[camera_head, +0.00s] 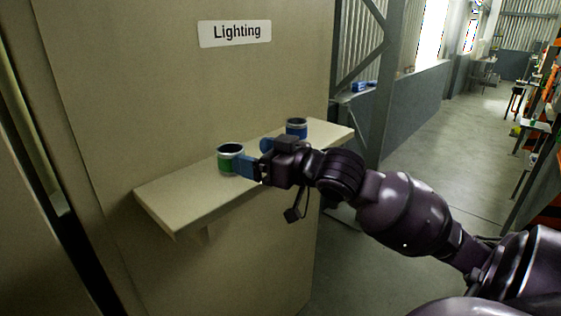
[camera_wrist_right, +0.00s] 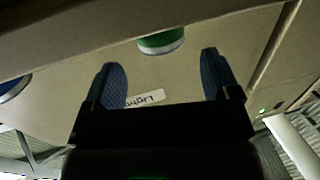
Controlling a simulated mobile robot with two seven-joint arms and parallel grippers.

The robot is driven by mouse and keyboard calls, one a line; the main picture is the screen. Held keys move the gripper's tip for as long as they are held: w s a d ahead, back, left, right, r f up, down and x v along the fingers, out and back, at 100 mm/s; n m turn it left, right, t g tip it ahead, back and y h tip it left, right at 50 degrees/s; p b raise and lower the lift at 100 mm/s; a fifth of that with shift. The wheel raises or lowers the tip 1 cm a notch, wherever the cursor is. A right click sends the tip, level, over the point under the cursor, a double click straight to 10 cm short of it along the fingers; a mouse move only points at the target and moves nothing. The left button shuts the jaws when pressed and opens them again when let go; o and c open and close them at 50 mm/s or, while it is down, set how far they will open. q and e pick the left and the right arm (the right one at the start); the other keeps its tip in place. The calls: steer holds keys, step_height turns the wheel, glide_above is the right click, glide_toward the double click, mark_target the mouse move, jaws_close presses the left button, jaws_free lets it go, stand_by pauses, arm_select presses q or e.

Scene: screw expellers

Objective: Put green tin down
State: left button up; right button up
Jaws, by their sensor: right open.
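The green tin (camera_head: 230,160), with a pale metal rim and open top, stands upright on the wooden shelf (camera_head: 180,205). My right gripper (camera_head: 253,156) is just to the right of it, with its blue fingers apart. In the right wrist view the green tin (camera_wrist_right: 161,42) shows at the top, just beyond the gap between the open fingertips (camera_wrist_right: 160,60). Nothing is between the fingers there. In the head view the near finger comes very close to the tin's side; I cannot tell whether it touches. My left gripper is not in view.
A blue tin (camera_head: 296,129) stands farther right on the same shelf, behind my right gripper. A "Lighting" sign (camera_head: 235,33) is on the panel above. The shelf's left part is bare. A grey floor aisle and cluttered shelving lie to the right.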

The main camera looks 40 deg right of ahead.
steer(key=shift+p+v, duration=0.45)
steer(key=shift+v, duration=2.3)
steer(key=s+a+f+m+g+h, duration=0.1)
steer(key=s+f+m+g+h, duration=0.3)
steer(key=f, duration=0.9)
steer(key=s+a+f+n+g+h, duration=0.15)
steer(key=s+f+g, duration=0.45)
steer(key=f, duration=0.7)
steer(key=s+a+f+g, duration=0.3)
steer(key=s+a+f, duration=0.3)
steer(key=s, duration=0.2)
steer(key=w+f+t, duration=0.8)
steer(key=f, duration=0.2)
steer(key=shift+d, duration=0.35)
steer(key=shift+y, duration=0.25)
